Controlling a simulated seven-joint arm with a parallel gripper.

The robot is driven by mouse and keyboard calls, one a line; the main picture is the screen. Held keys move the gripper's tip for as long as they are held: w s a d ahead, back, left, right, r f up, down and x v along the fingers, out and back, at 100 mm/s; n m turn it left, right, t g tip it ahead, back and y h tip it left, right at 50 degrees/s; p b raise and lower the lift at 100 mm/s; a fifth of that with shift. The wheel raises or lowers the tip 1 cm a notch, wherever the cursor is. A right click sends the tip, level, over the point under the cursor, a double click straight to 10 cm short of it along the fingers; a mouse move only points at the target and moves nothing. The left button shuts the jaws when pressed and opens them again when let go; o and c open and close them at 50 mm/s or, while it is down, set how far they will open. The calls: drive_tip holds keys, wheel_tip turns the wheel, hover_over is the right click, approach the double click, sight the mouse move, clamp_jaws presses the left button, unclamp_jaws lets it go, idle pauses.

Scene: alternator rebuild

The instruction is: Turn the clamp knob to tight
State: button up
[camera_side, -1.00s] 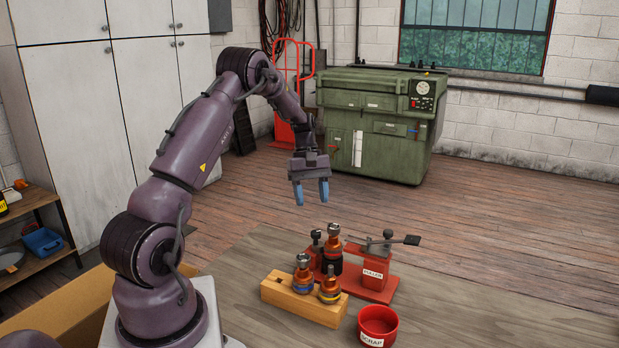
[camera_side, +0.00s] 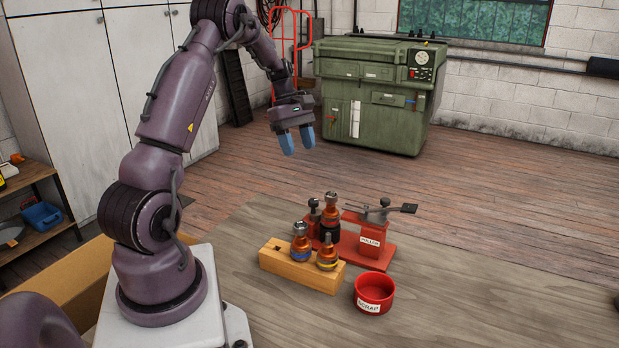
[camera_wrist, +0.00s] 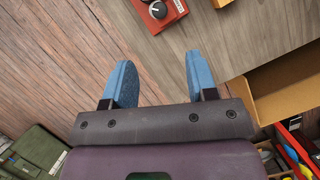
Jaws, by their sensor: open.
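The red puller fixture (camera_side: 375,254) stands on the table in the side view, with a PULLER label on its front. A dark knob (camera_side: 314,212) stands at its left end, and a grey post with a black lever (camera_side: 395,210) at its right. In the wrist view a round grey knob (camera_wrist: 157,10) on red metal shows at the top edge; I cannot tell its setting or which of these it is. My gripper (camera_side: 298,141) is open and empty, high above and behind the fixture. Its blue fingers also show apart in the wrist view (camera_wrist: 160,72).
A wooden block (camera_side: 300,277) holding orange-and-metal parts stands in front of the fixture. A red SCRAP bowl (camera_side: 374,293) is to its right. A cardboard box (camera_side: 60,255) is at left. The table's right side is clear.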

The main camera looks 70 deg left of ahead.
sight(312, 200)
drive_tip(key=shift+n, duration=0.3)
drive_tip(key=x, duration=1.3)
drive_tip(key=c, duration=0.9)
